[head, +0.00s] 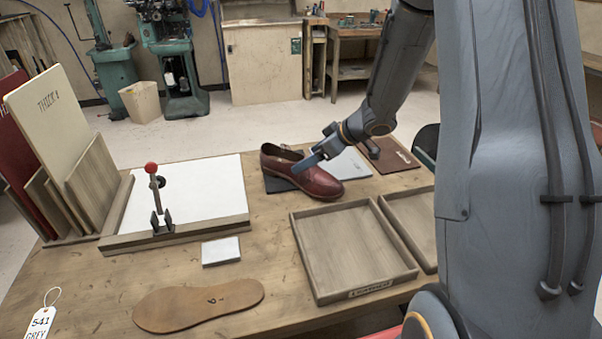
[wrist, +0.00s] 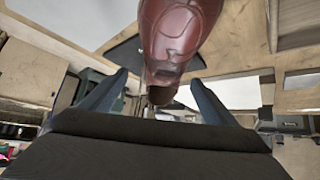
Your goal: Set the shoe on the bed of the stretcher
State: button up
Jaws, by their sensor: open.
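A dark red leather shoe (head: 300,172) stands upright on the table, on a dark pad (head: 276,184), its toe pointing right and toward the front.
A brown sole (head: 198,305) and a small white block (head: 221,251) lie in front. Two empty wooden trays (head: 355,250) (head: 415,222) stand at the right. Upright boards (head: 55,120) fill a rack at the left. Grey (head: 345,163) and dark red (head: 390,155) sheets lie behind.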

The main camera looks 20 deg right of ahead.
jog(key=shift+a+f, duration=0.2)
jog(key=x, duration=0.7)
jog(key=shift+w+a+f+p, duration=0.1)
jog(key=shift+a+p, duration=0.15)
jog(key=shift+p, duration=0.1)
jog(key=c, duration=1.4)
jog(key=shift+c, duration=0.8)
